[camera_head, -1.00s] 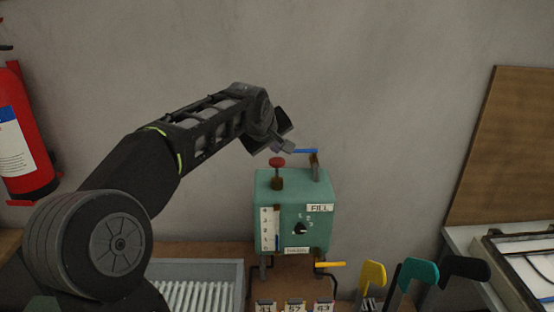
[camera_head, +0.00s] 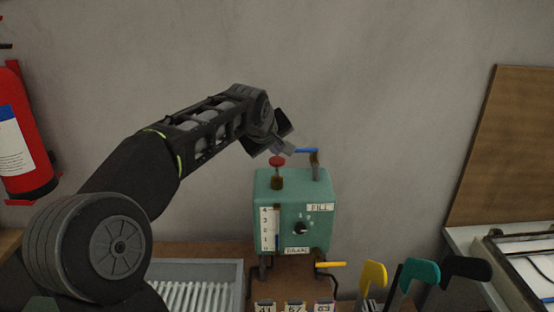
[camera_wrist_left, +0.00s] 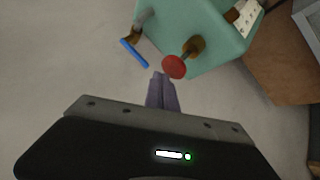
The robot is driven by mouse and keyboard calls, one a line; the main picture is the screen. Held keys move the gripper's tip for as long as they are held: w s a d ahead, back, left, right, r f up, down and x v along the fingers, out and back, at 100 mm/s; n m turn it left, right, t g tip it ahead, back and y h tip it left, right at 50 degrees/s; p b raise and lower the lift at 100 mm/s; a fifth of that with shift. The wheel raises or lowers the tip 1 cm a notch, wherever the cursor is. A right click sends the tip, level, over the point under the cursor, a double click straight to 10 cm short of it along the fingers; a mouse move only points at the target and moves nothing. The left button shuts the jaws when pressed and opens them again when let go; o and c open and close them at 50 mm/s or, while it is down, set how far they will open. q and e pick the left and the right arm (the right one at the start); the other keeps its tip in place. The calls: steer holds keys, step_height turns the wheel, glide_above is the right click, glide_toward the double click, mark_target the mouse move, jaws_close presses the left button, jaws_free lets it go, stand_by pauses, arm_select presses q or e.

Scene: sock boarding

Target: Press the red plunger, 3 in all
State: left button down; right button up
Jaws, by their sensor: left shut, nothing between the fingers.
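The red plunger (camera_head: 277,161) stands on top of a teal box (camera_head: 264,186), on a brown stem. Its round red head also shows in the left wrist view (camera_wrist_left: 174,67). My left gripper (camera_head: 287,148) is above the box, just over and beside the plunger head. In the left wrist view its fingertips (camera_wrist_left: 160,76) are together and empty, close to the red head. I cannot tell whether they touch it. My right gripper is not in these views.
A blue lever (camera_head: 306,151) stands on the box beside the plunger, close to my gripper. A yellow lever (camera_head: 330,264) is low on the right. Yellow, teal and black handles (camera_head: 374,274) stand front right. A ribbed grey tray (camera_head: 200,293) lies front left. A fire extinguisher (camera_head: 22,140) hangs at left.

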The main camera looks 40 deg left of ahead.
mark_target(276, 159)
arm_select(q)
steer(key=shift+f+b, duration=1.6)
steer(key=shift+f, duration=0.1)
stand_by(1.1)
steer(key=shift+r, duration=0.15)
steer(key=shift+r+p, duration=1.45)
steer(key=shift+r, duration=0.5)
steer(key=shift+r+p, duration=1.9)
steer(key=shift+r, duration=0.65)
